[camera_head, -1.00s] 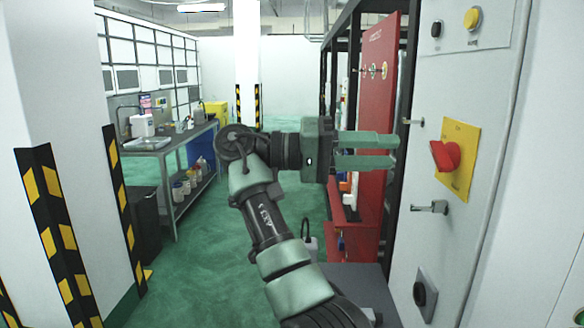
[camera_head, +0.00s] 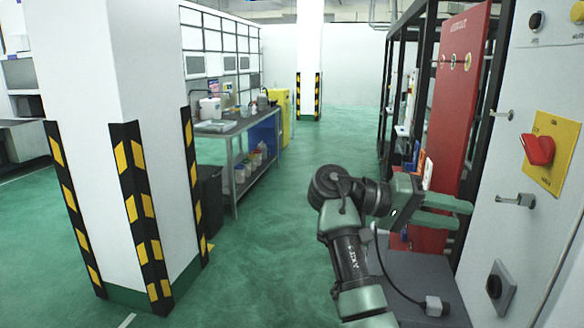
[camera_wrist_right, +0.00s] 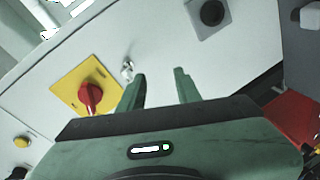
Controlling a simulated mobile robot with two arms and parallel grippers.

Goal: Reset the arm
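My right arm rises from the bottom of the head view, and my right gripper (camera_head: 455,210) points right toward the grey cabinet panel (camera_head: 480,240). In the right wrist view its two green fingers (camera_wrist_right: 160,92) stand apart with nothing between them. The panel lies beyond the fingertips, and the red rotary switch (camera_wrist_right: 90,95) on its yellow plate (camera_wrist_right: 68,84) is left of them. In the head view the red switch (camera_head: 538,149) is above and right of the gripper. My left gripper does not show.
A red panel (camera_head: 455,110) and dark frame stand behind the gripper. A white pillar (camera_head: 120,60) with black-and-yellow guards (camera_head: 140,200) is at left. A workbench (camera_head: 230,130) stands farther back. Green floor (camera_head: 265,260) between them is clear.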

